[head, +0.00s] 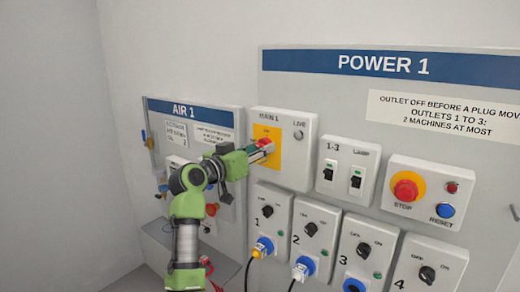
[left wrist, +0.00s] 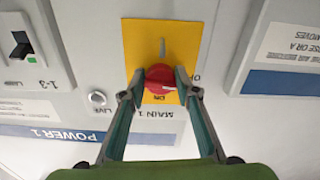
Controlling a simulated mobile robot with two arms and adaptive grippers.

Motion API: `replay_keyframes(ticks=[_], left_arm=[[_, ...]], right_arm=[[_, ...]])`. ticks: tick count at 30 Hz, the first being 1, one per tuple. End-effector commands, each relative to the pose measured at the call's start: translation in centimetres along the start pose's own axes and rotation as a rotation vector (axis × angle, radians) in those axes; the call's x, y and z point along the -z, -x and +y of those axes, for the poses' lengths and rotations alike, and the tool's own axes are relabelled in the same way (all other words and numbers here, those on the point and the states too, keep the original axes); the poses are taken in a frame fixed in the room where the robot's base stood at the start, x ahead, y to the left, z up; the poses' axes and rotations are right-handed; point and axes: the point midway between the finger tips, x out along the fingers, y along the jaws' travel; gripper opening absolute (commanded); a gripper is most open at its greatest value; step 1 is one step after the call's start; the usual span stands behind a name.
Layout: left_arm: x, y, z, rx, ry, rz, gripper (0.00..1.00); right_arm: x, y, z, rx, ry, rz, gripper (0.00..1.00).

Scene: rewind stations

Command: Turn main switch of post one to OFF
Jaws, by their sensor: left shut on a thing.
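The red main switch knob (left wrist: 160,78) sits on the yellow plate (left wrist: 135,40) of the MAIN 1 box, in the upside-down left wrist view. My left gripper (left wrist: 158,82) is shut on it, one finger on each side. A pale mark on the knob lies near the ON lettering; I cannot tell its exact angle. In the head view, the MAIN 1 box (head: 300,178) is on the POWER 1 panel, and my left gripper (head: 262,150) reaches it from the left, partly hiding the knob (head: 265,143). The LIVE lamp (head: 299,134) looks grey. My right gripper is not in view.
Right of the box are the 1-3 and lamp switches (head: 346,168) and the red stop button (head: 407,187). Below are outlets with small black knobs, a yellow plug (head: 262,246) and a white plug (head: 302,269). The AIR 1 panel (head: 193,122) stands behind my arm.

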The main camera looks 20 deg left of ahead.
Motion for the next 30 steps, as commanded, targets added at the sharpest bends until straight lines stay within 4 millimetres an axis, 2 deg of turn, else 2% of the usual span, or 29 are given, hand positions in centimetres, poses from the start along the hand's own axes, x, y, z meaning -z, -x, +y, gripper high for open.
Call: replay_keyframes(ticks=[6, 14, 15, 17, 26, 30], left_arm=[[0.04, 0.0, 0.04, 0.0, 0.112, -0.002, 0.08], [-0.02, 0.0, 0.04, 0.0, 0.124, -0.001, 0.08], [-0.02, 0.0, 0.04, 0.0, 0.124, -0.001, 0.32], [-0.02, 0.0, 0.04, 0.0, 0.123, -0.001, 0.45], [0.0, 0.02, 0.05, 0.0, 0.122, 0.0, 0.45], [-0.03, 0.69, -0.05, 0.001, 0.121, 0.0, 0.45]], right_arm=[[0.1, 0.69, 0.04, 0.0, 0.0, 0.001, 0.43], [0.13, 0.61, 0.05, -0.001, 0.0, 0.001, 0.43], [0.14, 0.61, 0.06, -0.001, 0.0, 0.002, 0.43], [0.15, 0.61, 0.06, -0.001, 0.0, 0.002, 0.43], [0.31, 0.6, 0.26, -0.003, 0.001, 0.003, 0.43], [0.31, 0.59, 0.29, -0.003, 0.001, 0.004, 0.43]])
